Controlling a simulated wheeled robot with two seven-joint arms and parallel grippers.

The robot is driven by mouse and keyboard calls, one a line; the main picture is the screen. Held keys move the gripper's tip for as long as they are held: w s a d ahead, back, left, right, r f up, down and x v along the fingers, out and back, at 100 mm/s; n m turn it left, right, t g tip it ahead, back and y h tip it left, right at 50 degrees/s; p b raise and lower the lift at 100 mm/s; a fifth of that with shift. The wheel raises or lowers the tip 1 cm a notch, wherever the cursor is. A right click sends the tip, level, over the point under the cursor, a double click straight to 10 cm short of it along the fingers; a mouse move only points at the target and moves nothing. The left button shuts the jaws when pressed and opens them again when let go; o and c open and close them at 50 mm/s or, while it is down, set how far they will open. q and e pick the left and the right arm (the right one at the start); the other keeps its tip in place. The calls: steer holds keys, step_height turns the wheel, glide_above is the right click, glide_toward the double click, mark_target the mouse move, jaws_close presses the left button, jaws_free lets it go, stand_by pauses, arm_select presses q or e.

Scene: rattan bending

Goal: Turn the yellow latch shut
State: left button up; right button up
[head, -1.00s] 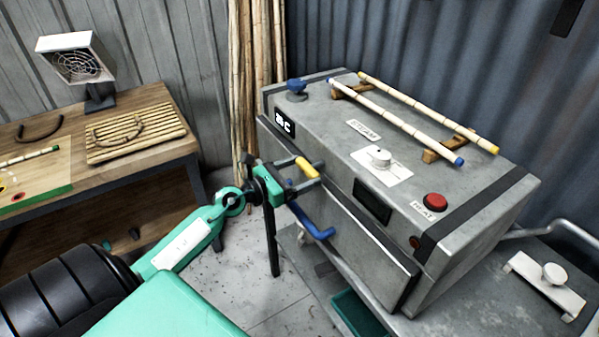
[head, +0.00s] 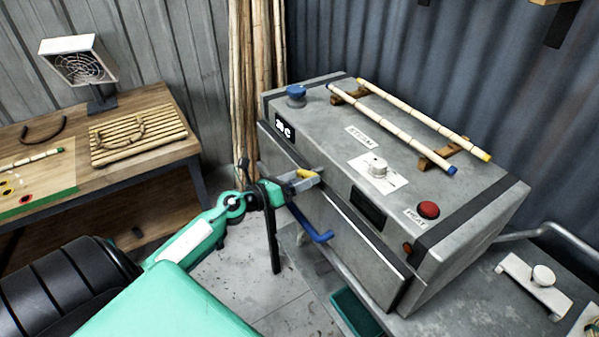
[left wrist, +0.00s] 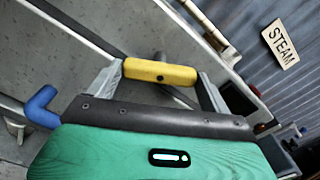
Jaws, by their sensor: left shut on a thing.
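The yellow latch (head: 308,173) is on the front of the grey steam box (head: 330,115), near its upper left edge. My left gripper (head: 306,180) is at the latch and shut on it. In the left wrist view the yellow latch (left wrist: 160,73) lies crosswise between the two grey fingers of my left gripper (left wrist: 161,80), with a dark screw at its middle. The fingers hide part of the latch in the head view. My right gripper is not in view.
A blue handle (head: 312,225) sticks out below the latch. Two rattan poles (head: 400,130) rest on wooden supports on the box top. A workbench (head: 150,150) stands at left.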

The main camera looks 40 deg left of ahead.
arm_select(q)
steer(key=n+p, duration=0.2)
steer(key=n, duration=0.1)
steer(key=shift+r+n, duration=0.15)
steer(key=shift+n, duration=0.25)
steer(key=n+p, duration=0.2)
steer(key=shift+n, duration=0.4)
steer(key=n+p, duration=0.1)
steer(key=n, duration=0.2)
steer(key=shift+n+p, duration=0.65)
steer(key=shift+n, duration=0.65)
steer(key=o, duration=0.9)
steer(key=shift+f, duration=0.2)
